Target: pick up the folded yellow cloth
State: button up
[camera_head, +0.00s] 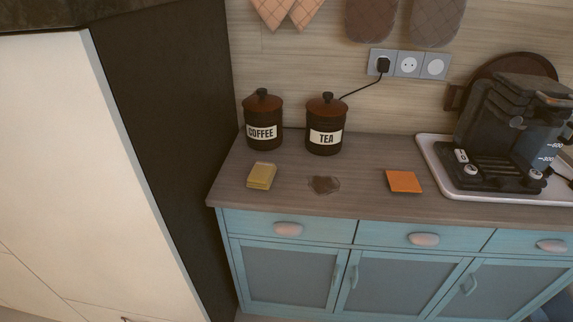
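The folded yellow cloth (261,175) lies on the left part of the wooden counter (235,170), in front of the coffee canister. It looks like a small, thick, layered rectangle, a little tilted in the picture. Nothing covers it. My gripper is not in view.
Coffee (263,120) and tea (326,125) canisters stand behind. A brown patch (325,185) and a flat orange square (404,181) lie to the right. A coffee machine (510,130) stands on a white tray (432,165). A tall dark panel (170,120) rises left of the counter.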

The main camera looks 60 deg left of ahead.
aim_at(260, 177)
jog(key=u, duration=0.2)
jog(key=i, duration=0.7)
jog(key=u, duration=1.35)
jog(key=i, duration=0.75)
jog(key=u, duration=0.8)
